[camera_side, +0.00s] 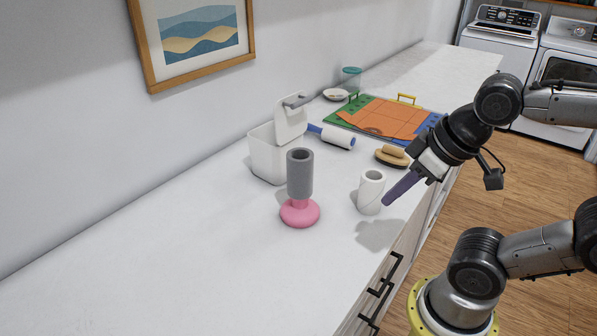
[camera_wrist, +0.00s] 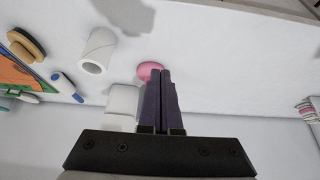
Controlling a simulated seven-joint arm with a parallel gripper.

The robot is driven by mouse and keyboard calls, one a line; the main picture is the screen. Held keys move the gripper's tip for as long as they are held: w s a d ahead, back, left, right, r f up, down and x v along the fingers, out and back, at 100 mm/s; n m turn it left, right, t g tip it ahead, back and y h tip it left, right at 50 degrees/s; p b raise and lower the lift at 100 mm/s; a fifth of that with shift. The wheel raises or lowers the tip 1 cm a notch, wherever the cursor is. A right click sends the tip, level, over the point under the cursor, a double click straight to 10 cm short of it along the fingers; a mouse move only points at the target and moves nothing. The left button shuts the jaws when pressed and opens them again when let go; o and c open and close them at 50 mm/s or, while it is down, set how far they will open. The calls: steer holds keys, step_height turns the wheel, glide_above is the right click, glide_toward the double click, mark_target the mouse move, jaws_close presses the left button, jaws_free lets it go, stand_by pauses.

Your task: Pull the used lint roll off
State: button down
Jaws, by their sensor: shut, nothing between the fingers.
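A grey roll (camera_side: 300,173) stands upright on a pink holder with a round base (camera_side: 300,213) on the white counter. The pink base also shows in the wrist view (camera_wrist: 148,70), partly behind my fingers; the grey roll cannot be made out there. A clean white roll (camera_side: 371,192) stands upright on the counter to the right of the holder, and it shows in the wrist view (camera_wrist: 98,50). My gripper (camera_side: 387,202), with purple fingers, is shut and empty. In the side view its tips appear just right of the white roll, apart from the grey roll.
A white bin (camera_side: 268,155) with its lid raised stands behind the holder. A blue-handled white roller (camera_side: 337,137) and a wooden brush (camera_side: 392,156) lie farther back, near an orange cloth on a green-and-blue board (camera_side: 346,116). The counter's front left is clear.

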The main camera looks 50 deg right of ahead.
mark_target(300, 180)
steer(key=c, duration=1.5)
jaws_free()
steer(key=shift+c, duration=0.2)
